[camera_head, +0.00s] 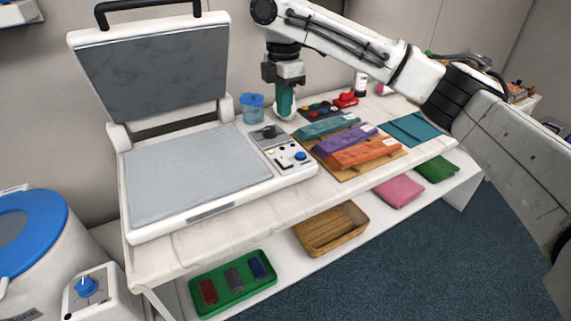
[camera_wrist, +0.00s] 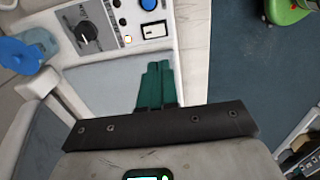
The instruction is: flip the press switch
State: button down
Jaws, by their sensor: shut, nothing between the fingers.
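The press (camera_head: 195,175) is a white machine with a grey plate and its lid raised. Its control panel (camera_head: 283,150) has a black knob, a blue button and a white switch in a black frame. The switch (camera_wrist: 155,30) shows clearly in the wrist view, beside the blue button (camera_wrist: 149,4), the knob (camera_wrist: 87,33) and a small lit light (camera_wrist: 127,39). My gripper (camera_head: 285,112) points down above the back of the panel, its teal fingers shut and empty. In the wrist view my gripper (camera_wrist: 157,68) appears apart from the switch; its height above the panel is unclear.
A blue cup (camera_head: 252,107) stands behind the panel. Teal, purple and orange folded cloths (camera_head: 360,150) lie on a board to the right. The raised lid (camera_head: 155,72) stands at the left. A basket (camera_head: 331,229) and green tray (camera_head: 233,284) sit on the lower shelf.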

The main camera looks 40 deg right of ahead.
aim_at(282, 160)
dwell(0.3)
notch_tip(282, 160, down, 14)
dwell(0.6)
jog(key=shift+f, duration=0.1)
jog(key=shift+s+a+f+t, duration=0.1)
jog(key=shift+s+f+t, duration=0.15)
jog(key=shift+f+t, duration=0.25)
jog(key=shift+w, duration=0.1)
jog(key=shift+w+d+r+p, duration=0.2)
jog(key=shift+w+p, duration=0.2)
jog(key=shift+w, duration=0.2)
